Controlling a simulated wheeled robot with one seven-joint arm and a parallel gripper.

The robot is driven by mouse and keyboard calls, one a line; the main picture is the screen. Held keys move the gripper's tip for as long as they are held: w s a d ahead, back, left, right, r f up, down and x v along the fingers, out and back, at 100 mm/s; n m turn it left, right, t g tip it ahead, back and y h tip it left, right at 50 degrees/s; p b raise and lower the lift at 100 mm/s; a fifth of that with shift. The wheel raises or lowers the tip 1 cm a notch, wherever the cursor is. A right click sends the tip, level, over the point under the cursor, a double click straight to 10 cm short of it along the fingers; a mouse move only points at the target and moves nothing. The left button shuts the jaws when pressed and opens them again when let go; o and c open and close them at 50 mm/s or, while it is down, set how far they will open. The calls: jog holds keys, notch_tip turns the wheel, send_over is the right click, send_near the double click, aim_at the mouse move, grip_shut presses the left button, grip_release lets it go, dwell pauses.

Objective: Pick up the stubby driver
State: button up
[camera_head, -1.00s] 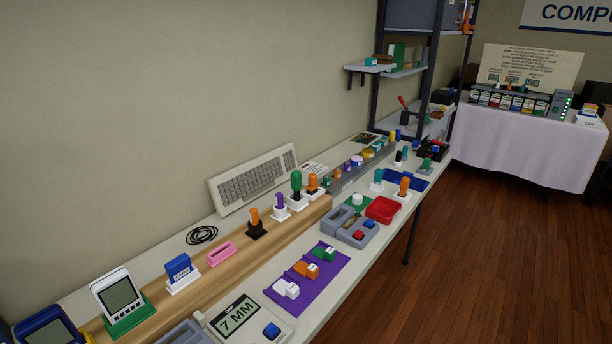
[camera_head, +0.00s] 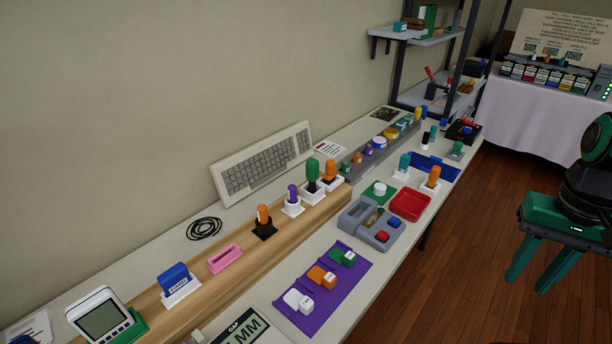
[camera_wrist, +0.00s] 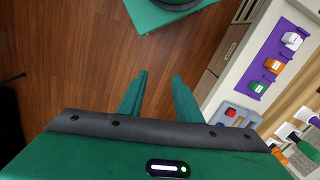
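Several upright drivers with coloured handles stand in holders; I cannot tell for certain which is the stubby driver. On the wooden riser are an orange-handled one (camera_head: 263,214), a purple-handled one (camera_head: 293,194), a thick green-handled one (camera_head: 313,172) and another orange one (camera_head: 330,171). Near the table's front edge stand a teal-handled one (camera_head: 404,162) and an orange-handled one (camera_head: 434,176). My gripper (camera_head: 529,285) hangs over the floor right of the table, open and empty. Its two parted fingers also show in the wrist view (camera_wrist: 160,75), with floor beyond them.
A purple mat (camera_head: 309,318) with small labelled blocks, a grey tray (camera_head: 354,217) and a red tray (camera_head: 410,204) lie along the front of the table. A keyboard (camera_head: 262,163) leans against the wall. A shelf rack and a white-clothed table stand farther back.

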jog(key=shift+s+d, duration=0.1)
jog(key=shift+d, duration=0.05)
jog(key=o, duration=0.4)
jog(key=shift+s+r, duration=0.1)
jog(key=shift+s, duration=0.15)
jog(key=m+t+y, duration=1)
jog(key=m+t, duration=0.1)
jog(key=m, duration=0.9)
send_near(317, 165)
jog(key=w, duration=0.1)
jog(key=shift+m, duration=0.3)
jog(key=shift+s+x, duration=0.25)
jog(key=shift+x, duration=5.4)
